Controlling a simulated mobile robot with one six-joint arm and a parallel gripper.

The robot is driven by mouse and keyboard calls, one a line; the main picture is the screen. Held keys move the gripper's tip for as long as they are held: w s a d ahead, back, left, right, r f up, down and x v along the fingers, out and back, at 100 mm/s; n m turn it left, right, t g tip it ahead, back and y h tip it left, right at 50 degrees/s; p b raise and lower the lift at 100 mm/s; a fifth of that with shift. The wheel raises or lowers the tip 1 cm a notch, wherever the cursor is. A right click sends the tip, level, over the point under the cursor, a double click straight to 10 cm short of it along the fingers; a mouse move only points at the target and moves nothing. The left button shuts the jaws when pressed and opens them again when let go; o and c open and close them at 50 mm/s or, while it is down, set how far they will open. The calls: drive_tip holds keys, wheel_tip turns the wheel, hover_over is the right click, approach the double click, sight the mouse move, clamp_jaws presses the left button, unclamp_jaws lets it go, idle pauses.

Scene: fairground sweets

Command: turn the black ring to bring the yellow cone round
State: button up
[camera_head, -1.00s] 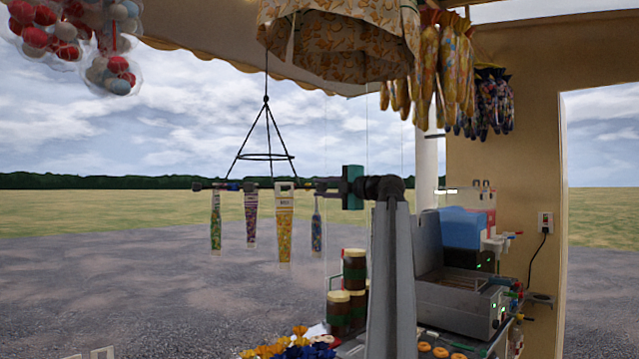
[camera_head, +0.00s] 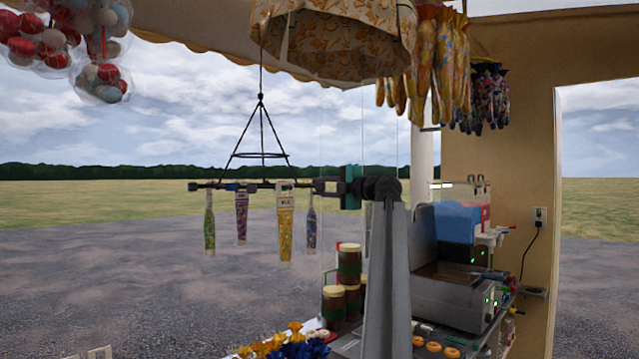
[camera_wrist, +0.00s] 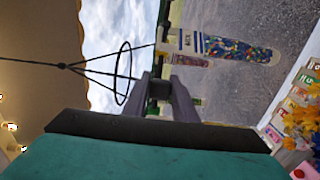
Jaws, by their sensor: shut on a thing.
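The black ring (camera_head: 225,186) hangs level from a dark hanger and shows nearly edge-on. Several clear cones of sweets hang from it: green (camera_head: 209,228) at the left, then purple (camera_head: 242,217), yellow (camera_head: 286,222) and blue (camera_head: 311,222) at the right. My gripper (camera_head: 322,187) reaches the ring's right side, just above the blue cone. Its fingers (camera_wrist: 160,90) are shut on a dark piece at the rim in the wrist view. A blue multicoloured cone (camera_wrist: 240,50) with a white label shows beside them; I cannot make out the yellow cone there.
A patterned fabric shade (camera_head: 335,45) hangs above the ring. Jars with brown contents (camera_head: 348,265), a fryer-like machine (camera_head: 450,295) and orange-and-blue flowers (camera_head: 285,345) are below and to the right. Bags of sweets hang at upper right. Left of the ring is open space.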

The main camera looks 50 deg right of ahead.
drive_tip(key=d+p, duration=0.2)
drive_tip(key=p, duration=0.1)
drive_tip(key=w+d+p, duration=0.1)
drive_tip(key=d+p, duration=0.1)
drive_tip(key=p, duration=0.1)
drive_tip(key=shift+w+p, duration=0.2)
drive_tip(key=shift+p, duration=0.15)
idle(0.4)
